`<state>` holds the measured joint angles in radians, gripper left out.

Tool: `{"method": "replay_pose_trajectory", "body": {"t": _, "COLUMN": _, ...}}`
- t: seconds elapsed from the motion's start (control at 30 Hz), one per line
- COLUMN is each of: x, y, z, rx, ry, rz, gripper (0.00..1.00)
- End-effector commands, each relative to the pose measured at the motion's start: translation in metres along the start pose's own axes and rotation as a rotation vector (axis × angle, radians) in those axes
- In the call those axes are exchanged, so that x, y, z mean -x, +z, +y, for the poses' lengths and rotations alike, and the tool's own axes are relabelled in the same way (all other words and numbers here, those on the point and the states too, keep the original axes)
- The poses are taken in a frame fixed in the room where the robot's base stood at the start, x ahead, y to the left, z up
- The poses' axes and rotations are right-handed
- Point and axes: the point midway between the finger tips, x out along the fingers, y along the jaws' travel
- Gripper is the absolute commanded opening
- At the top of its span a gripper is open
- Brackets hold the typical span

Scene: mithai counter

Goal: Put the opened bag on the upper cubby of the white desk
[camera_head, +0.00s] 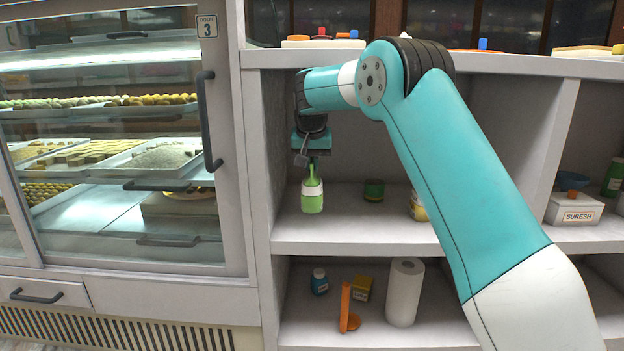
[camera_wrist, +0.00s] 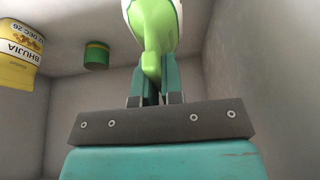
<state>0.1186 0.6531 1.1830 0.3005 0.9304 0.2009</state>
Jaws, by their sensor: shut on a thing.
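My gripper (camera_head: 313,163) is inside the left upper cubby of the white desk (camera_head: 350,240), pointing down. It is shut on the narrow green neck of a rounded green thing with a white band (camera_head: 312,197), which hangs upright below the fingers. I cannot tell if its base touches the shelf. In the wrist view, the fingers (camera_wrist: 155,92) close around the neck of the green thing (camera_wrist: 160,30), whose top end is cut by the frame. I cannot tell for sure that it is the opened bag.
A dark green tin (camera_head: 373,190) and a yellow-and-white Bhujia container (camera_wrist: 20,55) stand in the same cubby. The lower cubby holds a paper roll (camera_head: 404,292), a blue bottle (camera_head: 319,282), a yellow box (camera_head: 361,288) and an orange thing (camera_head: 346,308). The cubby's left wall is close.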

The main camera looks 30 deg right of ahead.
Motion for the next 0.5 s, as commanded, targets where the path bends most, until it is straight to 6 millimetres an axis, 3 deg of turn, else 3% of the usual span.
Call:
{"method": "replay_pose_trajectory", "body": {"t": 0.17, "x": -0.005, "y": -0.01, "z": 0.0, "rx": 0.0, "ry": -0.001, "rz": 0.0, "gripper": 0.0}}
{"method": "replay_pose_trajectory", "body": {"t": 0.4, "x": -0.035, "y": 0.002, "z": 0.0, "rx": 0.0, "ry": -0.001, "rz": 0.001, "gripper": 0.0}}
{"method": "replay_pose_trajectory", "body": {"t": 0.5, "x": -0.038, "y": 0.004, "z": 0.0, "rx": -0.001, "ry": -0.002, "rz": 0.002, "gripper": 0.0}}
